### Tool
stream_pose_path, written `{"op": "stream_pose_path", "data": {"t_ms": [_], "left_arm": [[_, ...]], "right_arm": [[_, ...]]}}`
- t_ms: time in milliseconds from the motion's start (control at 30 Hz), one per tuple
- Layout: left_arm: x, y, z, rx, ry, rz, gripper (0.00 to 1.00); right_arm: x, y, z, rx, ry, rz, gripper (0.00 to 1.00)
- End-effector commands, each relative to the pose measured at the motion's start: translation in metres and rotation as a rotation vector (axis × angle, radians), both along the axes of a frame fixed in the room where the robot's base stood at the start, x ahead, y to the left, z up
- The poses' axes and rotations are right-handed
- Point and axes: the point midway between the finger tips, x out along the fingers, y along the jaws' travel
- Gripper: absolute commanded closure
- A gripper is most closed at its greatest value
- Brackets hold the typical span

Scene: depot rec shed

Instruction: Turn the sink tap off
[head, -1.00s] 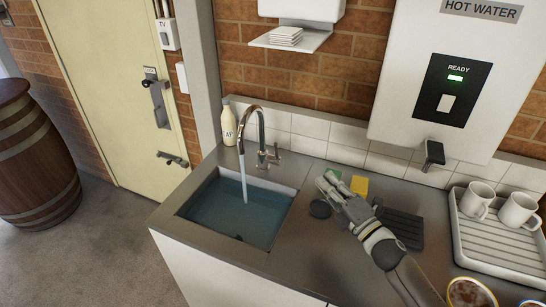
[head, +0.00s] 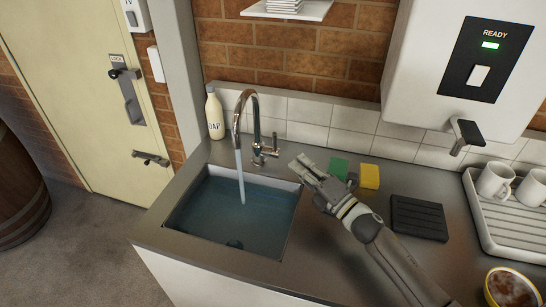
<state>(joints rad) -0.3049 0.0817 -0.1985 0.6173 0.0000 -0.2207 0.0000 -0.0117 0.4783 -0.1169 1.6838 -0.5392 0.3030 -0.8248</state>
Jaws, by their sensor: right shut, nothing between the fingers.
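The chrome sink tap (head: 256,125) stands behind the basin, with its curved spout over the water. A stream of water (head: 241,178) runs from the spout into the sink (head: 230,210), which holds a pool of water. The tap's lever (head: 277,145) is on the right side of its body. My right gripper (head: 296,163) is shut and empty, above the counter just right of the lever. A small gap shows between the fingertips and the lever. My left gripper is not in view.
A soap bottle (head: 215,115) stands left of the tap. A green sponge (head: 339,168) and a yellow sponge (head: 369,176) lie behind my right gripper. A black ridged mat (head: 419,217), a drying tray (head: 510,240) with mugs and a hot water unit (head: 455,62) are to the right.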

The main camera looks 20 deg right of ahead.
Motion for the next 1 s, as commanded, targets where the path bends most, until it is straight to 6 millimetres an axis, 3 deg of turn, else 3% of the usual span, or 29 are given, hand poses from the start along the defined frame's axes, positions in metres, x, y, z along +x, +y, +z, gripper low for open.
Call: {"op": "stream_pose_path", "data": {"t_ms": [33,200,467,1000], "left_arm": [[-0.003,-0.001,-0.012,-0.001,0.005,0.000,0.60],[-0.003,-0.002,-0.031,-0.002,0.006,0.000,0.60],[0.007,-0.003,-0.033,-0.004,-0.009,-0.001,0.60],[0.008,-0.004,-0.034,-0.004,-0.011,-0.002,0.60]], "right_arm": [[0.000,0.000,-0.012,0.000,0.000,0.000,1.00],[0.000,0.000,-0.030,0.000,0.000,0.000,1.00],[0.007,0.003,-0.031,0.001,-0.002,0.000,1.00],[0.079,0.035,-0.016,0.002,-0.002,0.000,1.00]]}}
